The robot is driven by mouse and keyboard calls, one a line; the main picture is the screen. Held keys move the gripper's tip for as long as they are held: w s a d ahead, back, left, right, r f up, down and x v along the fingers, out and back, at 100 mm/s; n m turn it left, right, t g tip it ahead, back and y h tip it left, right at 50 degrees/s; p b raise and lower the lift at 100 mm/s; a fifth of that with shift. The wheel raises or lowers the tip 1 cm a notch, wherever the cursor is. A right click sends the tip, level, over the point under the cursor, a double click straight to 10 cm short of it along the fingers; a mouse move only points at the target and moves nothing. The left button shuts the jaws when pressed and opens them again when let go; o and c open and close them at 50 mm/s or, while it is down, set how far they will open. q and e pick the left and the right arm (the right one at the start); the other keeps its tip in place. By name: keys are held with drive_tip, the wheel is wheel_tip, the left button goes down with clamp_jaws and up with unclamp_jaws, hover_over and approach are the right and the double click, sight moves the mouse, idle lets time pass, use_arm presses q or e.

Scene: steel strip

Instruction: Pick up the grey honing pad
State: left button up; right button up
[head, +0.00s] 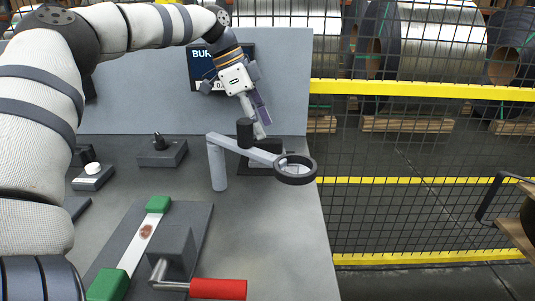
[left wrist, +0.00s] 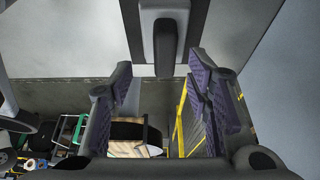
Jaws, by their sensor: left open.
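What looks like the grey honing pad, a pale rounded block with a dark grip along it, shows in the left wrist view (left wrist: 165,48) on a dark base. In the head view the dark block (head: 267,145) on a black base behind the magnifier arm seems to be the same thing, partly hidden. My left gripper (head: 261,130) is open and points down just above it. In the left wrist view its purple-padded fingers (left wrist: 163,90) stand apart, with the block beyond and between them. I see no contact. My right gripper is not in view.
A ring magnifier (head: 295,169) on a grey post stands close in front of the gripper. A clamped steel strip (head: 143,236) with green ends and a red handle (head: 218,289) lie nearer. A grey panel (head: 120,105) rises behind. The bench's right edge is close.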

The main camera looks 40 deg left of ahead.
sight(268, 140)
use_arm(q)
drive_tip(key=x, duration=0.5)
drive_tip(key=shift+w+f+b, duration=0.25)
drive_tip(key=shift+w+b, duration=0.05)
drive_tip(key=shift+w, duration=0.05)
drive_tip(key=shift+r, duration=0.15)
drive_tip(key=shift+c, duration=1.3)
clamp_jaws()
drive_tip(key=shift+r, duration=0.1)
wheel_tip(268, 140, up, 18)
